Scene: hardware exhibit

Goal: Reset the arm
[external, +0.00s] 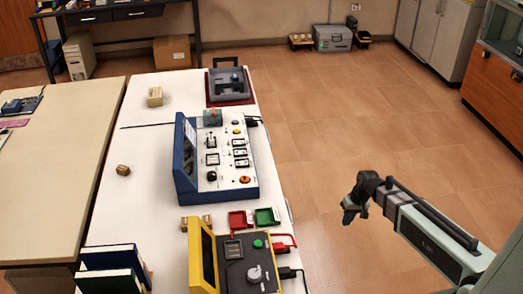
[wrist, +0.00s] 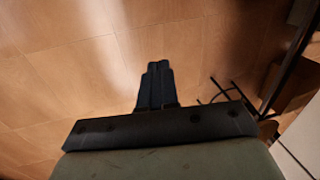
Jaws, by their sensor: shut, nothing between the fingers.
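My gripper (external: 351,213) hangs over the bare tiled floor to the right of the white table in the external view, clear of everything on the table. In the wrist view my gripper (wrist: 157,68) points away from the camera with its dark fingers together and nothing between them. My arm reaches in from the lower right corner of the external view.
The white table (external: 145,140) holds a blue control panel (external: 235,185), a yellow-framed panel (external: 245,270), red and green trays (external: 267,216), a grey box (external: 229,86) and small wooden blocks. Cabinets (external: 440,35) stand at the back right. The floor (external: 340,120) between is open.

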